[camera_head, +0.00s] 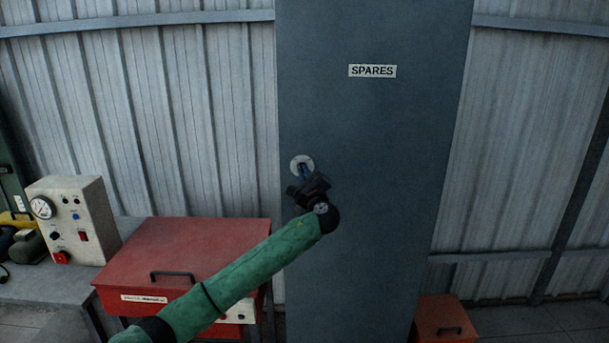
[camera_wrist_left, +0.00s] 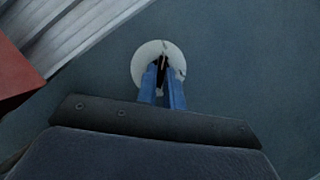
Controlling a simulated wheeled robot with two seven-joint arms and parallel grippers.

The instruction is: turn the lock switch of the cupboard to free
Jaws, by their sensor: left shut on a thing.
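The cupboard (camera_head: 370,130) is a tall dark grey-blue cabinet with a SPARES label (camera_head: 372,71). Its lock switch sits on a pale round plate (camera_head: 298,162) near the left edge of the door. In the left wrist view the round plate (camera_wrist_left: 144,62) shows with a small dark switch (camera_wrist_left: 162,62) at its middle. My left gripper (camera_head: 304,172) is at the plate, its blue fingers (camera_wrist_left: 164,84) shut on the switch. The fingers hide much of the switch, and I cannot read its markings or exact angle. My right gripper is in neither view.
A red box (camera_head: 190,245) with a black handle stands left of the cupboard. A pale instrument box (camera_head: 75,215) with a gauge stands on a grey bench (camera_head: 40,288) at the far left. An orange-red box (camera_head: 443,318) is on the floor at the lower right.

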